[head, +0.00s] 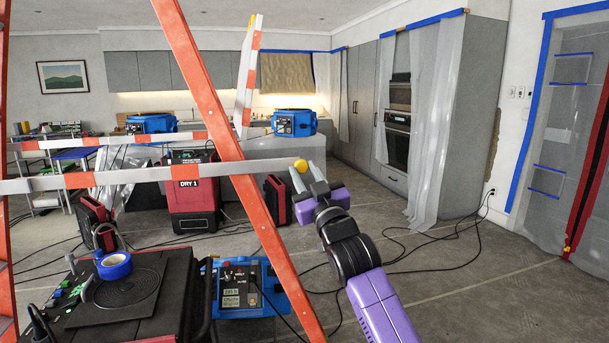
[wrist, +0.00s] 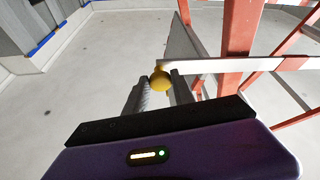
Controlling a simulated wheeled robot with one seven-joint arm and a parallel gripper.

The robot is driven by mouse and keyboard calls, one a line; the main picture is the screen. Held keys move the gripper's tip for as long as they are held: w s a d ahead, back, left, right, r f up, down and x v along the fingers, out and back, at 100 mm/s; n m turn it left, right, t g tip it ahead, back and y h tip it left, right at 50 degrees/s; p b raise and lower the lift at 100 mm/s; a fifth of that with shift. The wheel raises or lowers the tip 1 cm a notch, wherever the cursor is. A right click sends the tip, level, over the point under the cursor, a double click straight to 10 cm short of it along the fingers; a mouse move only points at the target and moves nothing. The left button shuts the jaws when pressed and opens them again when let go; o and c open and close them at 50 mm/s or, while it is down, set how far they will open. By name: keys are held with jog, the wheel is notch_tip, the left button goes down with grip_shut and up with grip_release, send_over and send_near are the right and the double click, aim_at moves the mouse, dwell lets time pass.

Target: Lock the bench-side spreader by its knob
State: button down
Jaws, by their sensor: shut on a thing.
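A yellow round knob (head: 300,165) sits at the right end of a pale spreader bar (head: 140,176) with orange-red bands. The bar (wrist: 230,65) runs right from the knob there. I cannot tell whether the spreader is locked.
A second banded bar (head: 110,142) runs behind, and another banded piece (head: 247,75) rises steeply. Cables cross the floor at right.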

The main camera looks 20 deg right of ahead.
jog(key=shift+r, duration=0.3)
jog(key=c, duration=1.1)
grip_release()
jog(key=shift+o, duration=0.2)
jog(key=shift+f, duration=0.1)
jog(key=shift+f, duration=0.1)
jog(key=shift+s+f, duration=0.1)
jog(key=shift+s, duration=0.15)
jog(key=b+v, duration=0.2)
jog(key=v, duration=0.5)
jog(key=shift+s, duration=0.2)
